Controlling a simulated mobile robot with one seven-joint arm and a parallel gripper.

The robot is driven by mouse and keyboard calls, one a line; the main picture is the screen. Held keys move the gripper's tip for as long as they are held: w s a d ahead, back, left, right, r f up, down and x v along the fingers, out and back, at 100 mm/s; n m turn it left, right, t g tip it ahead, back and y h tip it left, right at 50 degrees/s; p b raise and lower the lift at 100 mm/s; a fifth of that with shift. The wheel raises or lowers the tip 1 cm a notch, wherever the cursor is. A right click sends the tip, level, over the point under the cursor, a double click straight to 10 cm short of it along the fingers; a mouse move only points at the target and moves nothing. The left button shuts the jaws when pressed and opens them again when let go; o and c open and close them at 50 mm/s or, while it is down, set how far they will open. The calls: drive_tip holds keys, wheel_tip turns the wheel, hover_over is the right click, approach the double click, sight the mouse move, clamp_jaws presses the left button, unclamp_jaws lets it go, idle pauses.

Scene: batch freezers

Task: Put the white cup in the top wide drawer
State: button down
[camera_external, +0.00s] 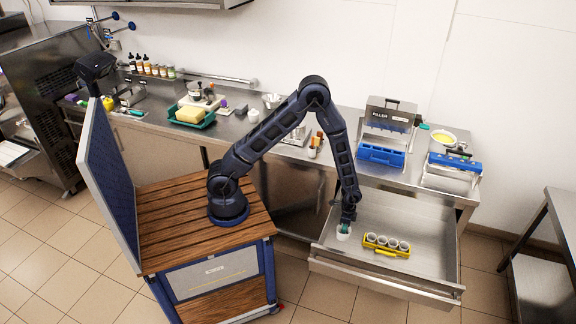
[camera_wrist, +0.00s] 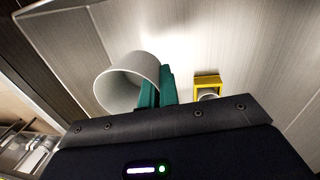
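The white cup (camera_external: 343,233) is at the left side of the pulled-out wide drawer (camera_external: 330,262), within its walls in the external view. My gripper (camera_external: 346,225) reaches down into the drawer with its teal fingertips at the cup. In the wrist view, the cup (camera_wrist: 128,82) appears tilted with its open mouth toward the left, and the teal fingers (camera_wrist: 157,88) press together against its side. The gripper looks shut on the cup. I cannot tell whether the cup touches the drawer floor.
A yellow holder (camera_external: 387,245) with several small cups stands in the drawer, right of my gripper; its yellow part (camera_wrist: 208,81) shows in the wrist view. The drawer floor behind it is clear. Blue-trayed devices (camera_external: 381,155) stand on the steel counter above.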

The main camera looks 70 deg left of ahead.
sight(341, 248)
wheel_tip(341, 248, down, 12)
drive_tip(key=shift+r, duration=0.1)
idle(0.5)
drive_tip(key=c, duration=1.6)
unclamp_jaws()
drive_tip(key=shift+c, duration=0.2)
